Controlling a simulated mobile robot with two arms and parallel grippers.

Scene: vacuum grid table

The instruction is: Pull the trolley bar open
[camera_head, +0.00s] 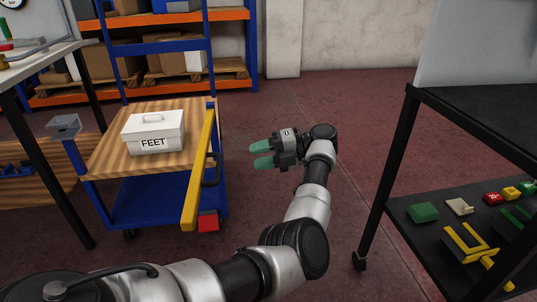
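The trolley (150,205) is blue with a wooden top and stands left of centre. The yellow trolley bar (203,165) runs lengthwise along the trolley's right side, with a red block (208,221) by its near end. My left gripper (261,154) has green fingertips pointing left toward the bar. It is open and empty, to the right of the bar and apart from it in the picture. My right gripper is not in view.
A white box marked FEET (154,132) sits on the trolley top. A workbench (75,45) stands at the left. A black shelf unit (400,240) with coloured parts stands at the right. Orange and blue racking (230,15) is behind. Red floor (345,100) beyond my gripper is clear.

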